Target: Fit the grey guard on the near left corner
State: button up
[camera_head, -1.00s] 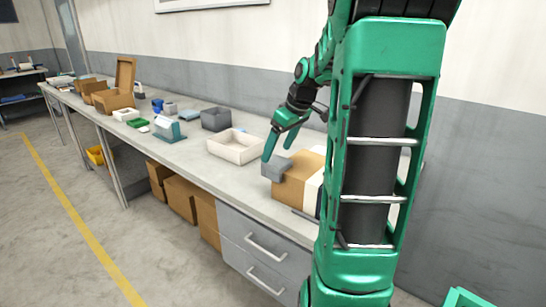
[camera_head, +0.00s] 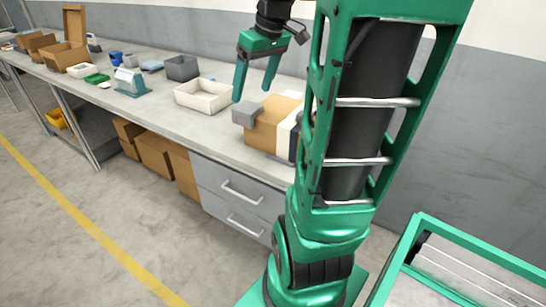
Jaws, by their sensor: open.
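A brown cardboard box (camera_head: 264,137) sits on the grey bench, with a pale band around it toward its right end. The grey guard (camera_head: 244,114) sits against the box's left end at an upper corner, and it looks seated there. My gripper (camera_head: 252,92) is open and empty. Its two green fingers point down, above and a little behind the guard, apart from it as far as this view shows. The right part of the box is hidden behind my arm.
A cream tray (camera_head: 181,97) stands left of the box, with a dark grey bin (camera_head: 182,68) behind it. A tape dispenser (camera_head: 130,82) and open cardboard boxes (camera_head: 76,58) stand farther left. The bench's front edge (camera_head: 190,147) is clear.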

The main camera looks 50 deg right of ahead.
jog(key=s+a+f+m+g, duration=0.2)
jog(key=s+a+f, duration=0.3)
jog(key=s, duration=0.3)
jog(key=s+a+f+m+g, duration=0.1)
jog(key=s+a+f+m, duration=0.2)
jog(key=s+a+f, duration=0.2)
jog(key=s+f, duration=0.2)
jog(key=s, duration=0.2)
jog(key=shift+s+a+f+m+g, duration=0.15)
jog(key=shift+s+a+m+g, duration=0.15)
jog(key=shift+m+g, duration=0.1)
